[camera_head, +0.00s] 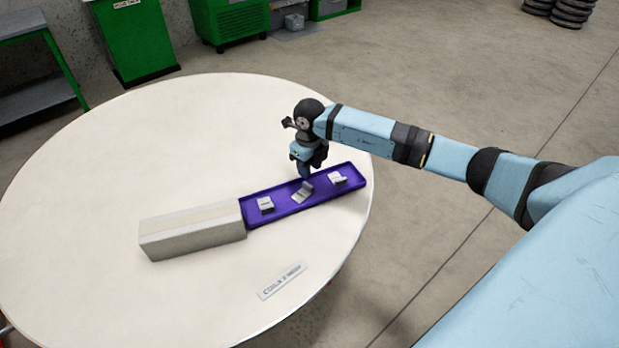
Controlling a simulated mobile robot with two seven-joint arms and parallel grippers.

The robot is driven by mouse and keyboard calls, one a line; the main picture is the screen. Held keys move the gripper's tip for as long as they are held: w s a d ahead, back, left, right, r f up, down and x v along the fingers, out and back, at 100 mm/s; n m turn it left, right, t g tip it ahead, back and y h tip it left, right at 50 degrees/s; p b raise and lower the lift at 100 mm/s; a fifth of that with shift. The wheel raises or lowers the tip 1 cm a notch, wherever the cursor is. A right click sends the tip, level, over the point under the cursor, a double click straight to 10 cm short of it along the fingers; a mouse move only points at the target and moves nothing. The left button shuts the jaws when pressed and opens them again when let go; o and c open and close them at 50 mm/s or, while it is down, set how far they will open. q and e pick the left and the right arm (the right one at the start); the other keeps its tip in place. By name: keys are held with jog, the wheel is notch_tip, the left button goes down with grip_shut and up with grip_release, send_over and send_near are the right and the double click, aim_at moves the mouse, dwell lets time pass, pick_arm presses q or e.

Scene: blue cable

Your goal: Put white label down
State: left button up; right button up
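A long purple tray (285,212) lies on the round table and holds three small pale grey-white pieces. One piece (265,205) lies at the left of the tray and another (337,178) at the right. The middle white piece (301,194) looks tilted, right under my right gripper (306,177). The fingers point down at it; I cannot tell whether they touch or hold it. A flat white label with dark lettering (282,281) lies on the table in front of the tray, apart from the gripper. My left gripper is out of view.
A long grey-white box (192,234) stands at the left end of the tray. The round cream table (110,160) is clear at the left and back. Its right edge is close to the tray's right end. Green cabinets (135,40) stand on the floor behind.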

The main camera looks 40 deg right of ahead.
notch_tip(320, 180, up, 6)
jog(key=shift+f, duration=0.15)
dwell(0.5)
